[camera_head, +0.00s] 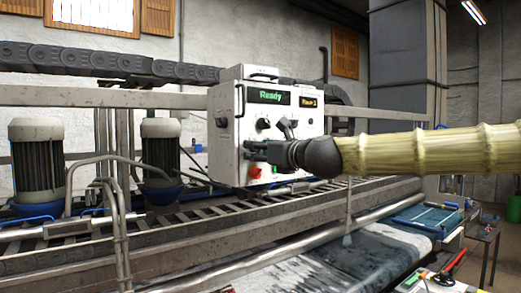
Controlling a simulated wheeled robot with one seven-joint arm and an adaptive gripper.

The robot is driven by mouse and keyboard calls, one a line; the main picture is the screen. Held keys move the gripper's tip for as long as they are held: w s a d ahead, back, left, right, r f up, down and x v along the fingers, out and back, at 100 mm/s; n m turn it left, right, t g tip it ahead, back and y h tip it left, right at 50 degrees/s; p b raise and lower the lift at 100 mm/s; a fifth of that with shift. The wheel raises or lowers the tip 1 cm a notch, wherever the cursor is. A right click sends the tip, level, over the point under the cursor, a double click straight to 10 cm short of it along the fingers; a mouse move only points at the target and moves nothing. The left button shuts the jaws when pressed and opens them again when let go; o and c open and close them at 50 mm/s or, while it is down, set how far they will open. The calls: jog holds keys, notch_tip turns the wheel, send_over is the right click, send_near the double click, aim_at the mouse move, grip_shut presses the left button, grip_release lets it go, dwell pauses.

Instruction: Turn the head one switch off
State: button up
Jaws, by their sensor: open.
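The white control box (281,109) stands on the machine rail in the middle of the head view. Its front has a green "Ready" display and a smaller amber display. A dark round knob (262,124) shows below the green display. I cannot read any switch label, so I cannot tell which control is the head one switch or how it is set. My gripper (266,141) is open and empty in front of the lower half of the panel. It hides part of the panel; whether it touches a control I cannot tell. A red button (254,172) shows just below it.
Two dark motors (37,160) with pale caps stand at the left. A metal rail (110,97) runs behind the box. A long roller and wet rug lie below. A small table (485,234) with tools is at the lower right.

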grip_shut()
jog(key=shift+n, duration=0.4)
jog(key=shift+d+r+n+b, duration=0.1)
jog(key=shift+n+b, duration=2.8)
jog(key=shift+n, duration=4.6)
